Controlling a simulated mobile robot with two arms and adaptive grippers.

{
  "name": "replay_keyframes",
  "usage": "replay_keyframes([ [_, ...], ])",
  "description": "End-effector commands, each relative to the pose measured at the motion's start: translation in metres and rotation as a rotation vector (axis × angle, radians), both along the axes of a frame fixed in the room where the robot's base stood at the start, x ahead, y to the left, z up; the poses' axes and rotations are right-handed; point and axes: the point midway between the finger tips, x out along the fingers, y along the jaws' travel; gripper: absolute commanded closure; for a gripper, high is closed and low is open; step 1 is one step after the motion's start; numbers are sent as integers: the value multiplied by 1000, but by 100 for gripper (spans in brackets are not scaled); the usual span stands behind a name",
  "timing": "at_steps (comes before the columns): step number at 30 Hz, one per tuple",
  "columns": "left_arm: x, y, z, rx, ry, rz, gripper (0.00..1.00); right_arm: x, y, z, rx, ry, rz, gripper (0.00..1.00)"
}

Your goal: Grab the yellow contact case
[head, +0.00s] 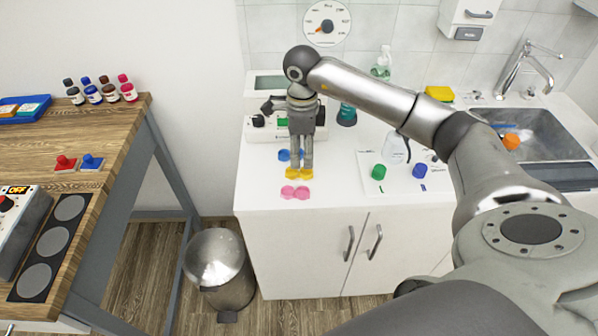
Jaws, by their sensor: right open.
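The yellow contact case (299,174) lies on the white counter (262,190), between a blue contact case (285,155) behind it and a pink contact case (295,192) in front. My right gripper (300,167) points down with its fingers open at the yellow case. The fingertips overlap the case's back edge in the picture. I cannot tell whether they touch it. My left gripper is not in view.
A white device (257,134) stands behind the gripper. A white board (400,187) with a green cap (378,172) and a blue cap (419,170) lies to the right. A sink (545,140) is farther right. A metal bin (218,268) stands below, left of the cabinet.

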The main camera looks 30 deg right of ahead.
Motion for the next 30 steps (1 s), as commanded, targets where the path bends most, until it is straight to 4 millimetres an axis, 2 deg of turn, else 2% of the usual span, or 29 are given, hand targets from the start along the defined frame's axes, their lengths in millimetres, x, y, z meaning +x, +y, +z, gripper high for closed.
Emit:
replay_keyframes([
  [8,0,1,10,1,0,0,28,1,2,-23,3,3,1,46],
  [12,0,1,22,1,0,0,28,4,5,-44,3,4,1,46],
  [15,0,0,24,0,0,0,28,5,5,-59,3,3,0,46],
  [19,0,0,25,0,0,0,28,5,5,-68,3,-1,1,46],
  [25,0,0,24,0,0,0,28,5,5,-69,2,-2,1,46],
  [30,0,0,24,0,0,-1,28,5,5,-68,2,-2,1,67],
])
